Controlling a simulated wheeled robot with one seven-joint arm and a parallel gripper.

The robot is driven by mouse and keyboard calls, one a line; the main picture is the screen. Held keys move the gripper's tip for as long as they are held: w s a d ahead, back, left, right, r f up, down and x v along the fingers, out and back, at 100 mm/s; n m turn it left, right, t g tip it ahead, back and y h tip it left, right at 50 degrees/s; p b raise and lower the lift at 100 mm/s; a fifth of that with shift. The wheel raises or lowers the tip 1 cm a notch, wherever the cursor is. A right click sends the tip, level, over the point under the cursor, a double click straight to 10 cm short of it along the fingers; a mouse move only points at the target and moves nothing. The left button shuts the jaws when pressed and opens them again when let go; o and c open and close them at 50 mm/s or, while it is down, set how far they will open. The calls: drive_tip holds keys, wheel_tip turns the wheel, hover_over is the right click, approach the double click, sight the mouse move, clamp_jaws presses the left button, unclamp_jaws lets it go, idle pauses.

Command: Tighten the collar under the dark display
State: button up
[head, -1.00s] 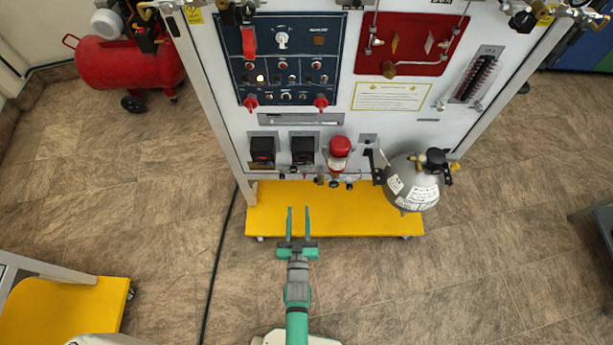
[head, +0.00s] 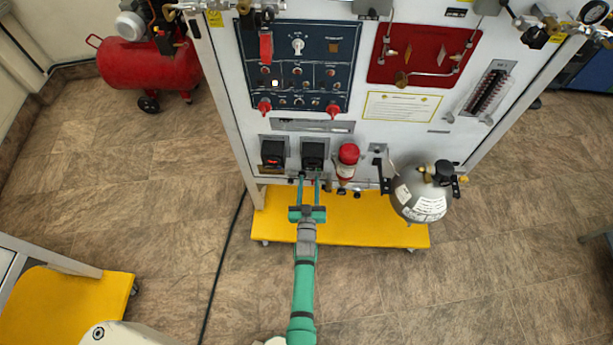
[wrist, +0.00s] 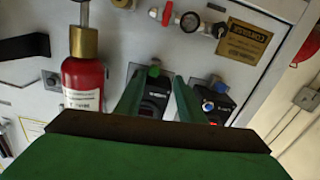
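Two small black display units sit side by side low on the white panel. The left display (head: 273,153) is lit red; the right display (head: 313,152) is dark. In the wrist view, which is turned over, the dark display (wrist: 155,106) is on the left and the lit one (wrist: 216,112) on the right. A small green collar (wrist: 153,72) shows beside the dark display, near my fingertips. My gripper (head: 310,174) is open, its two green fingers apart just below the dark display. I cannot tell whether they touch the collar.
A grey gas cylinder (head: 417,195) hangs farther right. The yellow base (head: 380,222) juts out below the panel. A blue-tipped fitting (wrist: 208,105) is by the lit display.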

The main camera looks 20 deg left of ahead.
drive_tip(key=w, duration=0.3)
drive_tip(key=shift+d, duration=0.3)
drive_tip(key=shift+a, duration=0.15)
drive_tip(key=shift+s+a, duration=0.1)
clamp_jaws()
drive_tip(key=m, duration=0.4)
drive_tip(key=shift+a, duration=0.3)
